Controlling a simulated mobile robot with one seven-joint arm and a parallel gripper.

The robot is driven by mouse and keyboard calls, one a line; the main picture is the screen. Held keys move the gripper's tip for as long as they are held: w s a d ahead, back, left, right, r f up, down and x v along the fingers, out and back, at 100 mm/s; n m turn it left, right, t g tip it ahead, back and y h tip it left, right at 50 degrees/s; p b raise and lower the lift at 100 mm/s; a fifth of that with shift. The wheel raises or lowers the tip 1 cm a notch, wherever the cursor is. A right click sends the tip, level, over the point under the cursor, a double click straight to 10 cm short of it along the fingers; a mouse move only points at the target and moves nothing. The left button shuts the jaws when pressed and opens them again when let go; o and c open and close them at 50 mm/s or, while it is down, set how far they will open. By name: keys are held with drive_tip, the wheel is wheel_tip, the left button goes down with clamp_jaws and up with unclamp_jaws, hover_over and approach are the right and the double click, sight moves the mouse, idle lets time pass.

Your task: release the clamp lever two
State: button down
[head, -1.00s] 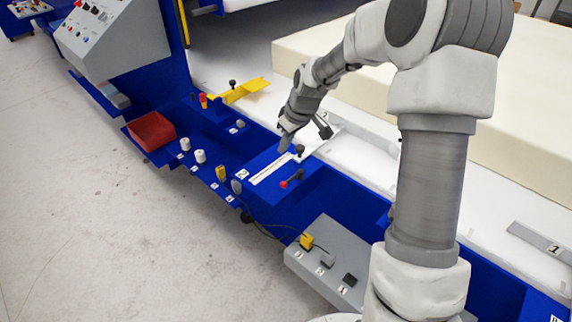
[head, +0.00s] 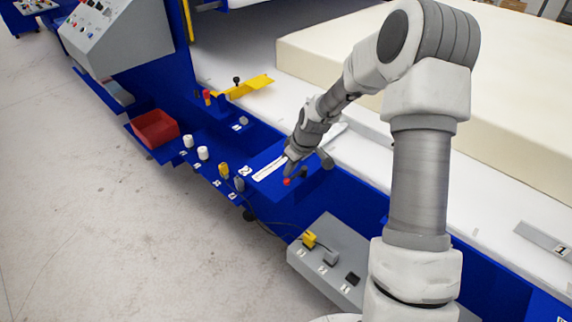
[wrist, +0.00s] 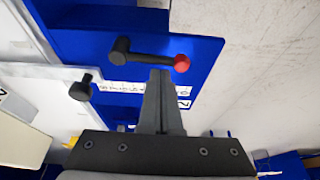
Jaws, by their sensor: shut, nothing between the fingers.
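The clamp lever (head: 303,173), a short black arm with a red ball knob, sits on a blue block beside a white scale strip. In the wrist view the lever (wrist: 150,58) lies crosswise just beyond the fingertips, its red knob to the right and its black pivot to the left. A plate marked 2 (head: 244,170) is at the strip's end. My gripper (wrist: 160,72) is shut and empty, with its tips close to the lever arm near the red knob. I cannot tell whether they touch. In the head view my gripper (head: 289,167) partly covers the strip.
A black knob (wrist: 80,88) stands left of the fingers. A red bin (head: 155,129), white spools and a yellow bracket (head: 243,87) are farther left. A grey box (head: 325,262) with a yellow switch is in front. A large foam block (head: 420,90) lies behind.

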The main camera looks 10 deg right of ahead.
sight(305, 174)
drive_tip(key=shift+s+d+n+g+y+p, duration=0.15)
drive_tip(key=shift+s+n+p, duration=0.1)
drive_tip(key=shift+n, duration=0.3)
drive_tip(key=shift+s+d+n+g+y+p, duration=0.1)
drive_tip(key=shift+s+n+g+y+p, duration=0.1)
drive_tip(key=shift+n, duration=0.35)
drive_tip(key=shift+s+d+n, duration=0.1)
drive_tip(key=shift+s+n, duration=0.15)
drive_tip(key=shift+n, duration=0.25)
drive_tip(key=d+n+p, duration=0.1)
drive_tip(key=n, duration=0.1)
drive_tip(key=s+d+n+g+p, duration=0.1)
drive_tip(key=n, duration=0.2)
drive_tip(key=d+n+g+y+p, duration=0.1)
drive_tip(key=n, duration=0.1)
drive_tip(key=shift+s+n+g+p, duration=0.25)
drive_tip(key=shift+s+n+p, duration=0.1)
drive_tip(key=shift+s+n, duration=0.05)
drive_tip(key=d+n, duration=0.1)
drive_tip(key=n, duration=0.1)
drive_tip(key=d+n+g, duration=0.1)
drive_tip(key=n, duration=0.1)
drive_tip(key=shift+d, duration=0.25)
idle(0.3)
